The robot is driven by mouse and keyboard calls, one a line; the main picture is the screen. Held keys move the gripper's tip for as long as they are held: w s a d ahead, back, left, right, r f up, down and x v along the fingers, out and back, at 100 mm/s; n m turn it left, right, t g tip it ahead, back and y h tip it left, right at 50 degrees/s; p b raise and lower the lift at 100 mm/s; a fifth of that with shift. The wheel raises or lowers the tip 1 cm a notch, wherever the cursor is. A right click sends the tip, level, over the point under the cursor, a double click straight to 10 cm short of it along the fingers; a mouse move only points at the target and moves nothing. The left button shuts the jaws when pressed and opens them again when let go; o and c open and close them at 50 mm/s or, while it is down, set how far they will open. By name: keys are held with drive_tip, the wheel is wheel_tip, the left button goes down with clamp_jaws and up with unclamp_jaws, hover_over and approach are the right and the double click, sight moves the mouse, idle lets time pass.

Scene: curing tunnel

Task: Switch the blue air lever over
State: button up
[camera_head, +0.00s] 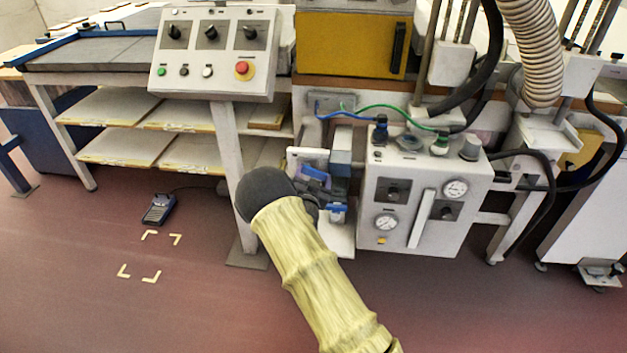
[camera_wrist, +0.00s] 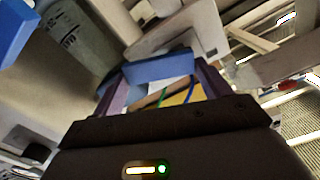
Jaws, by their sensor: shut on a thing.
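The blue air lever (camera_wrist: 160,70) shows in the wrist view as a blue block between the tips of my two purplish fingers. My gripper (camera_wrist: 160,88) is shut on it. In the head view the blue lever (camera_head: 312,173) shows in part beside a pale panel left of the white gauge box. My gripper (camera_head: 314,184) is there too, mostly hidden by my dark round wrist and yellow-sleeved arm. How far the lever is turned cannot be told.
The white gauge box (camera_head: 405,200) stands close on the right, with blue and green hoses (camera_head: 380,108) above. A control box (camera_head: 212,50) with a red button is up left. Another blue part (camera_wrist: 12,30) and a grey cylinder (camera_wrist: 78,38) sit near my gripper.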

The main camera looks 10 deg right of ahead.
drive_tip(key=shift+w+a+f+m+b, duration=0.1)
drive_tip(key=shift+a+f+m+b, duration=0.3)
drive_tip(key=shift+m+b, duration=1.95)
drive_tip(key=shift+w+a+f+m+b, duration=0.1)
drive_tip(key=shift+a+f+m+b, duration=0.35)
drive_tip(key=shift+m+b, duration=1.95)
drive_tip(key=shift+w+a+f+m+b, duration=0.15)
drive_tip(key=shift+f+m+b, duration=0.4)
drive_tip(key=shift+m+b, duration=1.8)
drive_tip(key=shift+a, duration=0.1)
drive_tip(key=o, duration=1.4)
drive_tip(key=shift+r, duration=0.1)
drive_tip(key=shift+s, duration=0.1)
